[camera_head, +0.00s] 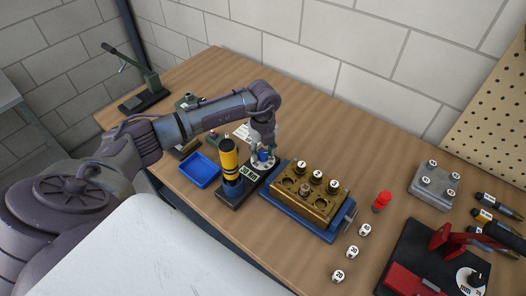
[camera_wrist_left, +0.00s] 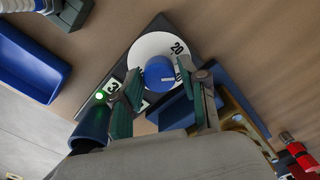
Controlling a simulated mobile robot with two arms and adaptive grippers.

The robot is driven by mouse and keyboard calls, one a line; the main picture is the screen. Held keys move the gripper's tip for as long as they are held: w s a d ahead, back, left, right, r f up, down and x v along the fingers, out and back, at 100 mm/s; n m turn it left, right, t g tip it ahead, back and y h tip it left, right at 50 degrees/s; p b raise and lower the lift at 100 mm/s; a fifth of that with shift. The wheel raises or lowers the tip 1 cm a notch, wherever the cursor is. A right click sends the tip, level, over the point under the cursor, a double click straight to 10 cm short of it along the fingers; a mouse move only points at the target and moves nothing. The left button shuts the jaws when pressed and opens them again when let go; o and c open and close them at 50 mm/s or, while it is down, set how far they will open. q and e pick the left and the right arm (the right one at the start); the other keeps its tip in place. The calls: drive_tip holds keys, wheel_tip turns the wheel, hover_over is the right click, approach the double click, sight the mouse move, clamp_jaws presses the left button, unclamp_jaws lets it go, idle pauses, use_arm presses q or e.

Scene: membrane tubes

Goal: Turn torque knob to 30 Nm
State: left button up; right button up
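The torque knob (camera_wrist_left: 160,73) is blue with a white pointer line, on a round white dial (camera_wrist_left: 147,50) whose "20" shows clearly in the left wrist view. My left gripper (camera_wrist_left: 159,76) points at it with green fingers, one on each side of the knob; narrow gaps seem to show, so it looks open. In the head view my left gripper (camera_head: 263,148) hangs over the dial (camera_head: 257,165) and partly hides it. A label with a "3" (camera_wrist_left: 113,86) is partly covered by a finger. A green light (camera_wrist_left: 99,96) glows beside it. My right gripper is not in view.
A yellow and black cylinder (camera_head: 229,160) stands just left of the knob. A blue tray (camera_head: 200,170) lies farther left. A brass block (camera_head: 310,205) in a blue vise is close on the right. Several white numbered caps (camera_head: 352,252) and a red piece (camera_head: 381,201) lie beyond it.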

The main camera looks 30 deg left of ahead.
sight(263, 153)
use_arm(q)
drive_tip(key=shift+o, duration=0.9)
wheel_tip(263, 153, up, 12)
drive_tip(key=shift+s+f, duration=0.1)
drive_tip(key=shift+f, duration=0.05)
